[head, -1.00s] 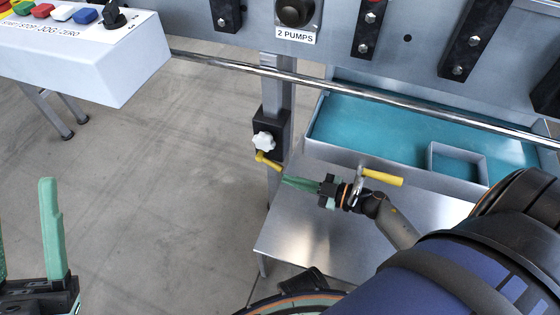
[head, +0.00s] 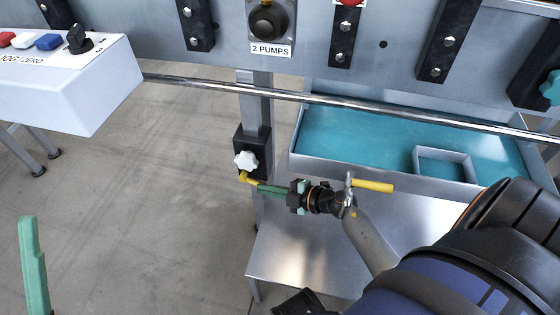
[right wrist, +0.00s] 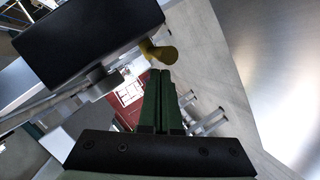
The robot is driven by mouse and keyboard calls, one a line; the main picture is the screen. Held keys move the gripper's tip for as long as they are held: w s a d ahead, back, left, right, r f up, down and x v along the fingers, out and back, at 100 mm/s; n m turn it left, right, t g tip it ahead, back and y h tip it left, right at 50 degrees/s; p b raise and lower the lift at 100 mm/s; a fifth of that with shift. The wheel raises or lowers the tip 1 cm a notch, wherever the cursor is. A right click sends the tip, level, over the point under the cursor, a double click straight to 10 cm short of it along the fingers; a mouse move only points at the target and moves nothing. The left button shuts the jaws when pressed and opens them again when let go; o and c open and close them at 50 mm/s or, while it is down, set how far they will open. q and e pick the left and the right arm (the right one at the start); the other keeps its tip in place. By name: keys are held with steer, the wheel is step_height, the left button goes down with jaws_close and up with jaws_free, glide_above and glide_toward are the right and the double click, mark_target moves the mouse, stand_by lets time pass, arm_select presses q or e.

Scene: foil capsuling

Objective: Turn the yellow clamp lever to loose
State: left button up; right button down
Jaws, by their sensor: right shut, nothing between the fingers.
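The yellow clamp lever (head: 247,178) sits just below a white star knob (head: 246,160) on a black clamp block (head: 252,150), on a grey post. It points down and right in the head view. My right gripper (head: 260,188) is shut and empty, its green fingertips right at the lever's free end; I cannot tell whether they touch. In the right wrist view the lever's rounded yellow end (right wrist: 158,53) shows just beyond the fingertips (right wrist: 160,76), beside the dark block. My left gripper shows only one green finger (head: 33,265) at the lower left, with no second finger beside it.
A second yellow handle (head: 372,186) on a metal stem shows beside my right wrist. A steel shelf (head: 290,250) lies below. A control box (head: 80,85) stands at upper left; floor between is clear.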

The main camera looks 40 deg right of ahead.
steer(key=shift+w+a+f, duration=0.15)
steer(key=shift+w+a, duration=0.05)
steer(key=shift+w, duration=0.2)
steer(key=shift+s+d+f+p, duration=0.1)
steer(key=shift+f+p, duration=0.35)
steer(key=shift+f, duration=0.3)
stand_by(0.4)
steer(key=shift+f, duration=0.9)
steer(key=shift+w+a+f, duration=0.2)
steer(key=shift+w+f, duration=0.05)
steer(key=shift+f, duration=0.3)
steer(key=shift+w+a+f, duration=0.25)
steer(key=shift+f, duration=0.35)
steer(key=shift+w+a+f, duration=0.2)
steer(key=shift+w+f, duration=0.05)
steer(key=shift+f, duration=0.3)
steer(key=shift+w+a+f+b, duration=0.1)
steer(key=shift+a+b, duration=0.05)
steer(key=shift+b, duration=0.15)
steer(key=shift+r, duration=0.2)
steer(key=shift+r+p, duration=0.65)
steer(key=shift+p, duration=0.25)
